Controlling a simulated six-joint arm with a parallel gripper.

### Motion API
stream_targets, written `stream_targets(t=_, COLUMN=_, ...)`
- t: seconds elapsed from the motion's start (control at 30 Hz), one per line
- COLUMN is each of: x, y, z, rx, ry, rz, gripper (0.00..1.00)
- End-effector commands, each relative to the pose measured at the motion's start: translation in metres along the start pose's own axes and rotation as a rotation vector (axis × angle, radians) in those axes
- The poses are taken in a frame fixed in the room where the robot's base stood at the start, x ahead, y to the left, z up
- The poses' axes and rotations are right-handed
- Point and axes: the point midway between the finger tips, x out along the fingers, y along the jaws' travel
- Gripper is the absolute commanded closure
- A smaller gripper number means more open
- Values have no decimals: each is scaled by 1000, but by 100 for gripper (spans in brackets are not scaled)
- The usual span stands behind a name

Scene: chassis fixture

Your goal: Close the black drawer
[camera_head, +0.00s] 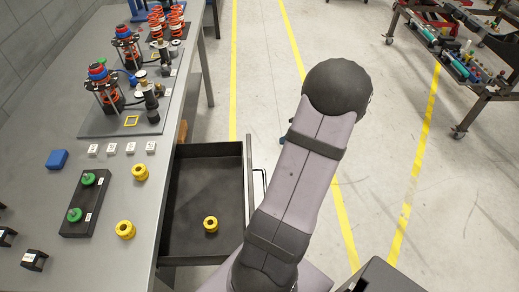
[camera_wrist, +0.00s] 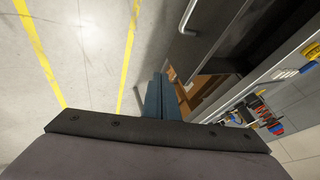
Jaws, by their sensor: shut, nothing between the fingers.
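The black drawer (camera_head: 190,175) is pulled out from the grey workbench in the head view. A yellow ring-shaped part (camera_head: 211,224) lies inside it. The drawer's thin handle (camera_head: 262,184) shows on its outer right side, partly behind my arm. In the wrist view, the drawer's dark front (camera_wrist: 207,38) and its metal handle (camera_wrist: 186,16) are at the upper right. My gripper (camera_wrist: 160,77) shows there as two blue-grey fingers shut together and empty, left of and below the handle and apart from it in the picture.
The workbench (camera_head: 60,120) holds spring assemblies (camera_head: 105,85), yellow parts (camera_head: 125,229), a black tray with green knobs (camera_head: 80,205) and a blue block (camera_head: 57,159). Cardboard boxes (camera_wrist: 190,92) sit below the bench. Floor with yellow lines is clear beside the drawer. A rack (camera_head: 460,60) stands far right.

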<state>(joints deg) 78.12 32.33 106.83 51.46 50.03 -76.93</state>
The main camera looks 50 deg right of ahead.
Motion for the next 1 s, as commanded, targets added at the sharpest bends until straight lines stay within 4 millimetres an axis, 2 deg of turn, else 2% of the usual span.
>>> stream_targets(t=0.47, x=21, y=3, z=4, rx=-2, ry=-3, rz=-2, gripper=100)
stream_targets(t=1.0, x=107, y=2, z=5, rx=-1, ry=-5, rz=-2, gripper=100)
